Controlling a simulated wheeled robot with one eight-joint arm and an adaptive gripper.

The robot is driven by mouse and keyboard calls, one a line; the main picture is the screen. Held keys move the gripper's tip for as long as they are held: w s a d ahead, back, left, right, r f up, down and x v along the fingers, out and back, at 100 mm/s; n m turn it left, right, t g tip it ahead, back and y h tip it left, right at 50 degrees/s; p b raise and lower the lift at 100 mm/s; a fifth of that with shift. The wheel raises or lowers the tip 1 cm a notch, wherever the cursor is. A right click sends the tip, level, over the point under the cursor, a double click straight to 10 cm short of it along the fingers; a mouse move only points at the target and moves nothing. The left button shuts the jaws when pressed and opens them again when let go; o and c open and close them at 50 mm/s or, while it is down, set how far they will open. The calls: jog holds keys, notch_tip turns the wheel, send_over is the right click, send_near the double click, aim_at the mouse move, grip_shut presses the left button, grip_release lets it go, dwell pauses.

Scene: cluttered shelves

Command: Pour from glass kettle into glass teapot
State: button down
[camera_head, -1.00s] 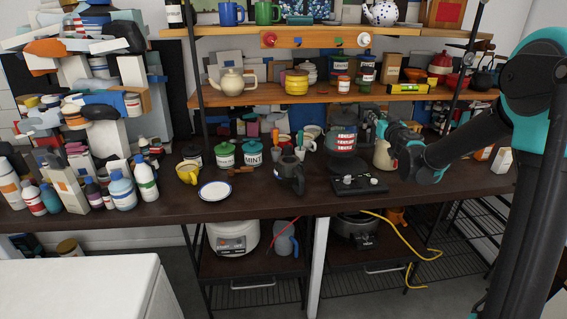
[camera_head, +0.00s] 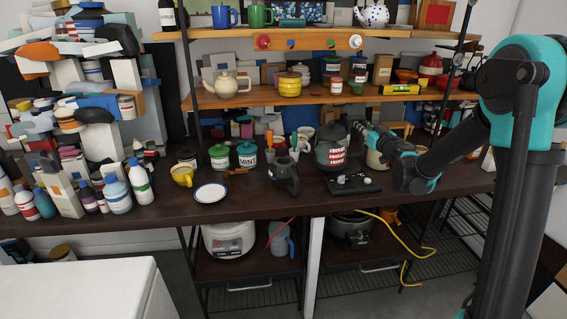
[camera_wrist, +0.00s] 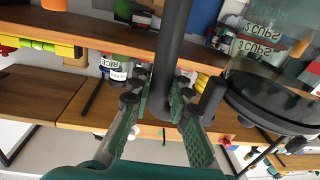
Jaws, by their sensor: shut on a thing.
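The glass kettle (camera_head: 331,154), dark with red-and-white markings, is above and behind the black hot plate (camera_head: 352,184) in the head view. Its clear wall with cup markings fills the right of the wrist view (camera_wrist: 265,75). My gripper (camera_wrist: 178,98) is shut on its black handle (camera_wrist: 170,50); in the head view the gripper (camera_head: 366,131) reaches it from the right. A dark grey vessel with a handle (camera_head: 286,178), apparently the glass teapot, stands on the counter left of the hot plate. Its contents are not visible.
A white plate (camera_head: 210,193), yellow cup (camera_head: 182,175) and green canister (camera_head: 219,157) stand to the left on the counter. A utensil holder and mugs are behind the teapot. A loaded shelf (camera_head: 300,98) hangs above. Bare counter (camera_head: 245,205) lies in front.

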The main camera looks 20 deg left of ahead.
aim_at(352, 121)
jog(key=shift+s+a+r+n, duration=0.6)
jog(key=shift+a+r+n, duration=0.15)
jog(key=shift+n, duration=0.05)
jog(key=shift+s+a+r+n, duration=0.15)
jog(key=shift+s+a+n, duration=0.3)
jog(key=shift+a, duration=0.1)
jog(key=shift+s+a+r+n, duration=0.15)
jog(key=shift+s+a+n, duration=0.2)
jog(key=shift+a+n, duration=0.15)
jog(key=shift+s+a+r+n, duration=0.35)
jog(key=shift+s+a+r, duration=0.05)
jog(key=shift+a+r, duration=0.2)
jog(key=shift+s+a+r+n, duration=0.35)
jog(key=shift+a+r, duration=0.1)
jog(key=shift+r, duration=0.15)
jog(key=shift+s+a+r+n, duration=0.25)
jog(key=shift+a+r+n, duration=0.15)
jog(key=shift+r, duration=0.25)
jog(key=shift+s+a+r+n+p, duration=0.3)
jog(key=shift+a+r, duration=0.1)
jog(key=shift+r, duration=0.2)
jog(key=shift+s+a+r+n+p, duration=0.15)
jog(key=shift+s+a+r, duration=0.2)
jog(key=shift+r, duration=0.25)
jog(key=shift+s+a+r+n+p, duration=0.5)
jog(key=shift+a+r+p, duration=0.2)
jog(key=shift+r+p, duration=0.1)
dwell(2.3)
